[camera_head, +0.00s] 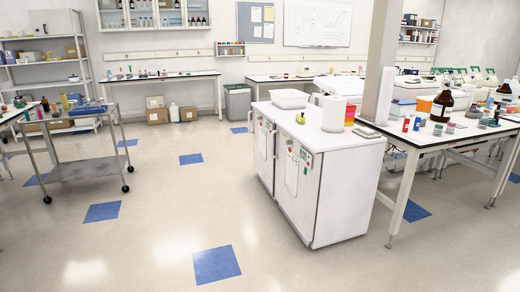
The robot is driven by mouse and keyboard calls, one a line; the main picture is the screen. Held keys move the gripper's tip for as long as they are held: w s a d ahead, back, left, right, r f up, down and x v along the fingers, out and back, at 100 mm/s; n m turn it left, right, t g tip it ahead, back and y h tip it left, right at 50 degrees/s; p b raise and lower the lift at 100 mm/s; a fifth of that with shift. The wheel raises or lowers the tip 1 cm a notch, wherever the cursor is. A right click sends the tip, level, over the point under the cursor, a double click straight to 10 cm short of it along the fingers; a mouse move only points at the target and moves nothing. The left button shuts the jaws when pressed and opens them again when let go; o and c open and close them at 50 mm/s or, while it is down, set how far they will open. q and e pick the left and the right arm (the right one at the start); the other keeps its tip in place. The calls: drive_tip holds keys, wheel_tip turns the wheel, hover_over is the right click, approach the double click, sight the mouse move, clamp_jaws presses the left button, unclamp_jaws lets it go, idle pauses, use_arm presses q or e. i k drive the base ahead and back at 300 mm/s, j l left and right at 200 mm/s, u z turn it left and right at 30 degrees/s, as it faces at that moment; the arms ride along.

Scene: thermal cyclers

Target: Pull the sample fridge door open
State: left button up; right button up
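Two white waist-high cabinets that look like fridges stand side by side near the middle of the head view, the nearer one (340,195) and the farther one (253,122). I cannot tell from labels which is the sample fridge. Their fronts face left and toward me. The nearer door (298,205) looks shut, with a paper sheet (292,172) on it and a small panel with a red spot near its top right corner. The farther door (262,150) also looks shut and carries a sheet. Neither of my grippers is in view.
A white tub (289,98), a paper roll (333,114) and a small yellow-green item (301,119) stand on top of the cabinets. A bench (440,139) with bottles and a pillar (381,60) are right. A steel cart (85,168) stands left. The floor left of the cabinets is clear.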

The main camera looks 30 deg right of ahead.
sight(266, 148)
drive_tip(key=i+z, duration=0.25)
drive_tip(key=i, duration=2.35)
drive_tip(key=i+z, duration=0.15)
drive_tip(key=i, duration=0.5)
drive_tip(key=i+z, duration=0.1)
drive_tip(key=i, duration=0.55)
drive_tip(key=i+j+z, duration=0.15)
drive_tip(key=i, duration=0.45)
